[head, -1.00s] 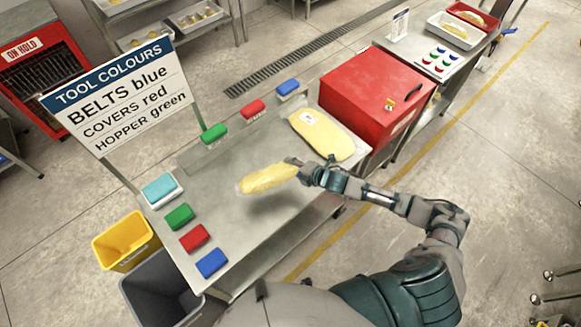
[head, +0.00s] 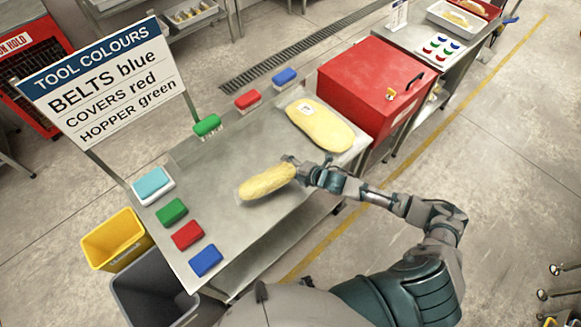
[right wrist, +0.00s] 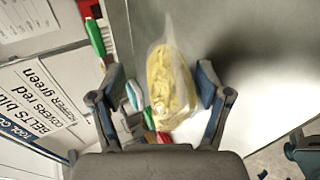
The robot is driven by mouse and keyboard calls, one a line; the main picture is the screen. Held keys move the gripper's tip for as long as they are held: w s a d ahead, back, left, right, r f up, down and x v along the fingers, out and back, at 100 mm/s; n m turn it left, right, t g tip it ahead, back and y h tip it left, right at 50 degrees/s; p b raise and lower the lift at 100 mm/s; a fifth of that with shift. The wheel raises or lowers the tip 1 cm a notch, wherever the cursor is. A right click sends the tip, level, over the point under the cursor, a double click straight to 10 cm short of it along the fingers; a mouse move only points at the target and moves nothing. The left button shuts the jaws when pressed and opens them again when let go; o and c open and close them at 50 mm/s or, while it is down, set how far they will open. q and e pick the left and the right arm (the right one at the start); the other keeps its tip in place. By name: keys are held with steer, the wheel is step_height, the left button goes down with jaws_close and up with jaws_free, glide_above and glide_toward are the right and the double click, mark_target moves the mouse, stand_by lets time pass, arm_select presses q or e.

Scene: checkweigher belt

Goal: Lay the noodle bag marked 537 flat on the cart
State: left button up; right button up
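A clear bag of yellow noodles (head: 268,181) lies on the steel top (head: 225,160), near its front edge. My right gripper (head: 292,165) is at the bag's right end. In the right wrist view the bag (right wrist: 172,85) lies between the two spread fingers of the right gripper (right wrist: 162,85), with a gap on the left finger's side. The gripper looks open around it. I see no readable number on this bag. A larger yellow bag with a white label (head: 320,127) lies farther back on the same top; its label is too small to read. My left gripper is not in view.
A red cabinet (head: 365,85) stands at the right end of the top. Coloured brushes or blocks line the back and left edges, such as a green one (head: 172,211). A sign (head: 100,85) stands behind left. Yellow (head: 115,240) and grey bins stand at the left. The middle is bare.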

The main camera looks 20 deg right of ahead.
steer(key=shift+a, duration=0.25)
steer(key=shift+a+r, duration=0.1)
steer(key=shift+a, duration=0.65)
steer(key=shift+s+r, duration=0.1)
steer(key=shift+s, duration=0.15)
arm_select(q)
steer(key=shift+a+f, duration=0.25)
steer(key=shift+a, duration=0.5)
arm_select(e)
steer(key=v, duration=1.1)
steer(key=shift+r, duration=0.2)
steer(key=shift+s+d, duration=0.1)
